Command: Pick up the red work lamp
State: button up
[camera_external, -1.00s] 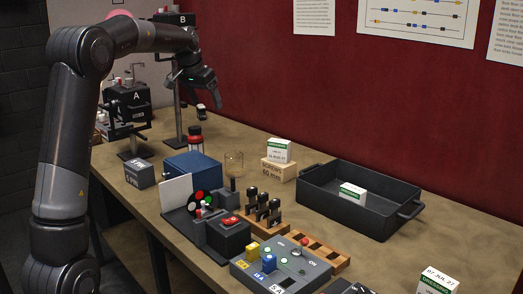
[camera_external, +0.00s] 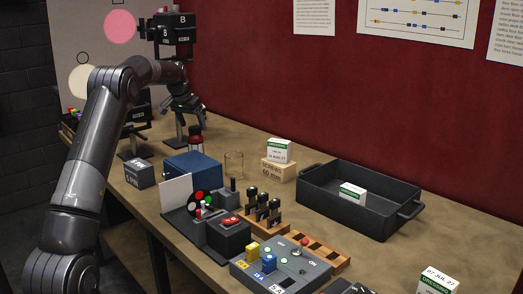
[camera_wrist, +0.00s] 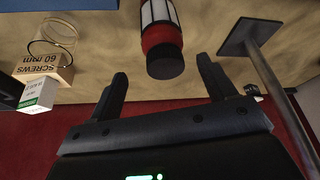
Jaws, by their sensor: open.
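The red work lamp (camera_external: 196,142), a cylinder with red and black bands and a pale middle, stands on the table behind the blue box. It also shows in the wrist view (camera_wrist: 162,38) at the top centre, with its black end toward my gripper. My gripper (camera_wrist: 162,80) is open and empty. Its two fingers point toward the lamp, whose black end lies just past and between the fingertips in that picture. In the external view my gripper (camera_external: 188,112) is close above and behind the lamp. I cannot tell any contact.
A metal stand with a foot (camera_wrist: 245,37) is close right of the lamp in the wrist view. The blue box (camera_external: 190,165), a wire-like glass (camera_external: 234,165) and the screws box (camera_external: 278,171) are nearby. Lamp B (camera_external: 170,32) rises behind. A black tray (camera_external: 330,205) is farther right.

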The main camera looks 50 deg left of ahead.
aim_at(194, 128)
jog(key=x, duration=0.5)
jog(key=shift+w+a+f, duration=0.1)
jog(key=shift+a+f, duration=0.05)
jog(key=shift+a, duration=0.15)
jog(key=c, duration=1.5)
